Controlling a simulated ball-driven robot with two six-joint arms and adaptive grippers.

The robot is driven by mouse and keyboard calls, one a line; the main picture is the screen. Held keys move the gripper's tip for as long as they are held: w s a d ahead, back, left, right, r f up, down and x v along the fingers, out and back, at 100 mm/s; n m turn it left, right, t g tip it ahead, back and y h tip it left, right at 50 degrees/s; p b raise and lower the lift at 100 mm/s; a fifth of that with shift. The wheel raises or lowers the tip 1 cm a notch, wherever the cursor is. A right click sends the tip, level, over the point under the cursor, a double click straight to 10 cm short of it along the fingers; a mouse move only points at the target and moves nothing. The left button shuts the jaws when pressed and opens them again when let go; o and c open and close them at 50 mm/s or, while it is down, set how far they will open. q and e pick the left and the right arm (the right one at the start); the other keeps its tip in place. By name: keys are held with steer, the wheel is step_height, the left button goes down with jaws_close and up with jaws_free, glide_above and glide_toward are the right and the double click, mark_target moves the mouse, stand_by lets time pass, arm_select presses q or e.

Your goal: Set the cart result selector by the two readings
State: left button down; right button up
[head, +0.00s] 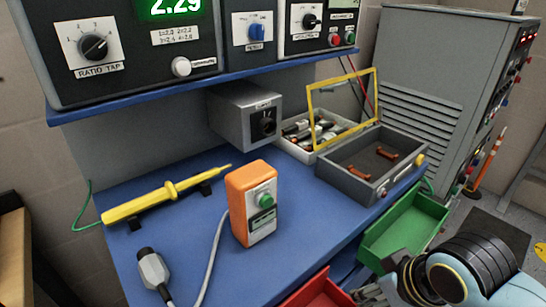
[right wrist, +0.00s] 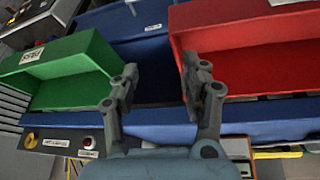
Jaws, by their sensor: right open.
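No part readable as the cart result selector shows, and I cannot tell which control it is. A green display (head: 173,7) on the dark instrument reads 2.29, its top cut off. Below it is the RATIO TAP knob (head: 94,46). A box with a blue knob (head: 255,32) and another panel with a black knob (head: 310,21) stand to its right. My right gripper (right wrist: 158,88) is open and empty, between a green bin (right wrist: 60,72) and a red bin (right wrist: 245,50). In the head view it is partly seen at the lower right. My left gripper is not in view.
On the blue bench (head: 170,250) are a yellow probe (head: 150,197), an orange handheld box (head: 250,190) with a cable and a grey tray (head: 345,185) with two copper-coloured pieces. A grey louvred cabinet (head: 425,85) stands at the right.

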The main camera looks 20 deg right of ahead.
steer(key=w+r+t, duration=0.1)
steer(key=w+r, duration=0.1)
steer(key=w, duration=0.1)
steer(key=w+a+r+t+y, duration=0.1)
steer(key=w+r, duration=0.1)
steer(key=w, duration=0.1)
steer(key=w+r+t, duration=0.1)
steer(key=w+r, duration=0.1)
steer(key=w, duration=0.1)
steer(key=shift+a+r+n, duration=0.15)
steer(key=shift+r+n, duration=0.05)
steer(key=shift+n, duration=0.1)
steer(key=n+t+y+p, duration=0.2)
steer(key=t+y, duration=0.3)
steer(key=t, duration=0.4)
glide_toward(263, 28)
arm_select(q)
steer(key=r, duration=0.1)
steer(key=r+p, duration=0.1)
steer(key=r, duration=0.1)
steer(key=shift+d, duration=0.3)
arm_select(e)
steer(key=x, duration=0.9)
steer(key=shift+w+a, duration=0.15)
steer(key=shift+w, duration=0.2)
jaws_close()
